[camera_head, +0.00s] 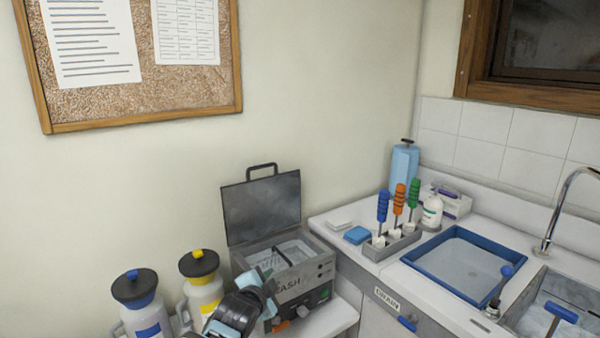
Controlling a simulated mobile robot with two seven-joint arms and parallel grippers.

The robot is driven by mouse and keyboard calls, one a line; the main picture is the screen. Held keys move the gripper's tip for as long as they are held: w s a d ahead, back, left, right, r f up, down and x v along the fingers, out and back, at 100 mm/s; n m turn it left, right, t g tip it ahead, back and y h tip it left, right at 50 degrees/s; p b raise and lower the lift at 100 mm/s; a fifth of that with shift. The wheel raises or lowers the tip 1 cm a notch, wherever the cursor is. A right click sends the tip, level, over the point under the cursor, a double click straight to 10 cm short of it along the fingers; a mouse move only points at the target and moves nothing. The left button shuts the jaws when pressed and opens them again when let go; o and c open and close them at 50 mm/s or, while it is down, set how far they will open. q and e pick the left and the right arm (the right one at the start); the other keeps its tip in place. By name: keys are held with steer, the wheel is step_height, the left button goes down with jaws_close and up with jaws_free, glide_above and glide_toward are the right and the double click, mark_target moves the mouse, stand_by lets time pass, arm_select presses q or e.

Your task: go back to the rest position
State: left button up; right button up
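My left gripper (262,285) reaches up from the bottom edge, in front of the open metal box (312,276) marked with letters that read like "ASH". The gripper has dark links and light blue parts near its tip, and it covers part of the box's front. I cannot tell whether its fingers are apart or touching the box, and no held thing is clear. The box's dark lid (262,208) stands raised at the back, and a dark rod lies across its opening. My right gripper is not in view.
Two white jugs, one with a blue-banded lid (135,288) and one with a yellow-banded lid (199,263), stand left of the box. Right are a rack (398,245) of three coloured-handled tools, a blue-rimmed tray (460,262) and a sink with a tap (560,205).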

arm_select(q)
steer(key=s+a+f+n+g, duration=0.1)
steer(key=s+a+f+n, duration=0.2)
steer(key=s+f, duration=0.85)
steer(key=s+a+f+n+g, duration=0.2)
steer(key=s+a+f+n, duration=0.15)
steer(key=s+f, duration=0.8)
steer(key=s+a+n+g+y, duration=0.1)
steer(key=s+a+n, duration=0.1)
steer(key=s, duration=1.1)
steer(key=s+a+f+n+g, duration=0.1)
steer(key=s+a+n, duration=0.2)
steer(key=s, duration=1.1)
steer(key=shift+s+a+f+y, duration=0.3)
steer(key=shift+a+y, duration=0.1)
steer(key=shift+a, duration=0.25)
steer(key=shift+n, duration=0.25)
